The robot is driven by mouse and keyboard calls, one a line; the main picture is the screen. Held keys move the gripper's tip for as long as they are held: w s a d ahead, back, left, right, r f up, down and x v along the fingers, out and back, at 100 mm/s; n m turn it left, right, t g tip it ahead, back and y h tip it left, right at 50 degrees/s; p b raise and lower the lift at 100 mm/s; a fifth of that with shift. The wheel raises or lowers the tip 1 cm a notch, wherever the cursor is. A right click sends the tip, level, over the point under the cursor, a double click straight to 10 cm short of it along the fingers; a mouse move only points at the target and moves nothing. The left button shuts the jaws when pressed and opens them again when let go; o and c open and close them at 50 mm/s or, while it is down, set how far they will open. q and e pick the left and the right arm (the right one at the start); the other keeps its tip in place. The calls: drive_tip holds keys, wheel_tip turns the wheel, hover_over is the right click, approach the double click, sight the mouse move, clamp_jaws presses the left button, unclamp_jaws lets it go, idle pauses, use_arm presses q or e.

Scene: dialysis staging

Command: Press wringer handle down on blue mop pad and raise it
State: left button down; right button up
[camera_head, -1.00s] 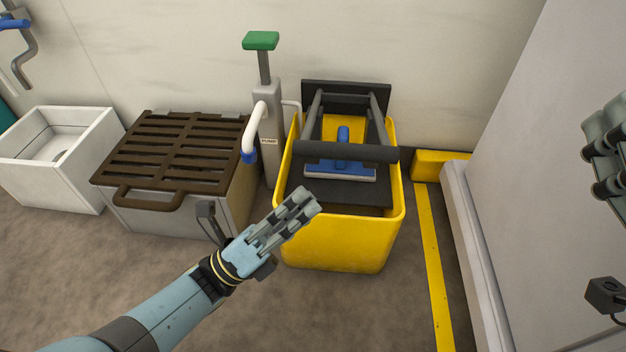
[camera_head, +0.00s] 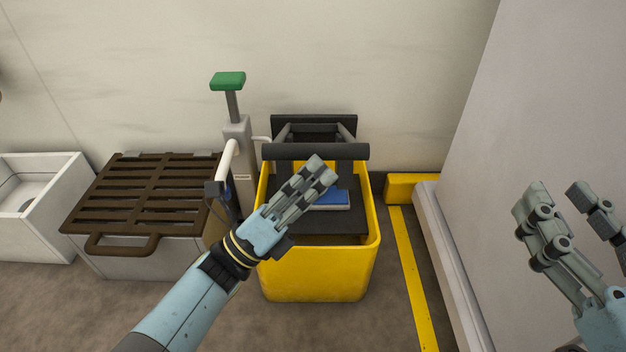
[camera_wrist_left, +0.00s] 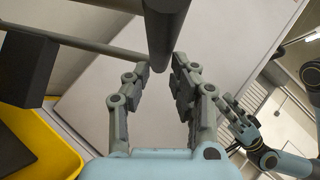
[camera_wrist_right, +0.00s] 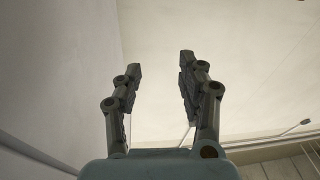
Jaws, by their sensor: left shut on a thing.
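The dark wringer handle bar (camera_head: 315,151) lies across the upper part of the yellow wringer bucket (camera_head: 315,272), above its dark inner platform. The blue mop pad (camera_head: 333,198) lies on that platform, partly hidden by my left fingers. My left gripper (camera_head: 322,172) reaches over the bucket at the bar. In the left wrist view the dark bar (camera_wrist_left: 165,30) runs between its fingertips, and the gripper is shut on it. My right gripper (camera_head: 552,192) is open and empty beside the pale wall panel at the right. It also shows open in the right wrist view (camera_wrist_right: 160,75).
A brown slatted grate (camera_head: 150,195) covers a grey bin left of the bucket. A pump (camera_head: 238,150) with a green top and white handle stands between them. A white basin (camera_head: 60,215) is at far left. A yellow block (camera_head: 405,187) and floor stripe (camera_head: 415,275) lie right.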

drive_tip(key=shift+s+f, duration=0.1)
drive_tip(key=shift+f, duration=0.15)
idle(0.3)
